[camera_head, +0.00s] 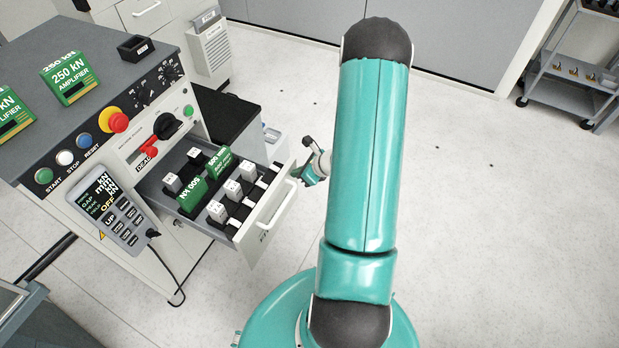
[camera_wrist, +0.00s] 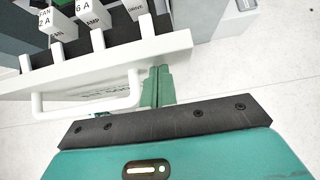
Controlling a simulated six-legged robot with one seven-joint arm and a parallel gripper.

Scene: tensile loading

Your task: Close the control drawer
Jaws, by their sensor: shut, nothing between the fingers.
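The control drawer (camera_head: 262,219) stands pulled out of the grey-topped console, with white and green blocks in it. Its white front panel also shows in the wrist view (camera_wrist: 120,67), with a white bar handle (camera_wrist: 85,106) on its outer face. My gripper (camera_head: 309,174) is shut and empty, just off the far right end of the drawer front. In the wrist view my green fingers (camera_wrist: 159,84) point at the front panel beside the handle's right end. I cannot tell whether the fingertips touch the panel.
The console (camera_head: 100,160) carries buttons, a red emergency knob (camera_head: 118,121), dials and green amplifier boxes (camera_head: 70,77). A grey cart (camera_head: 575,75) stands far right.

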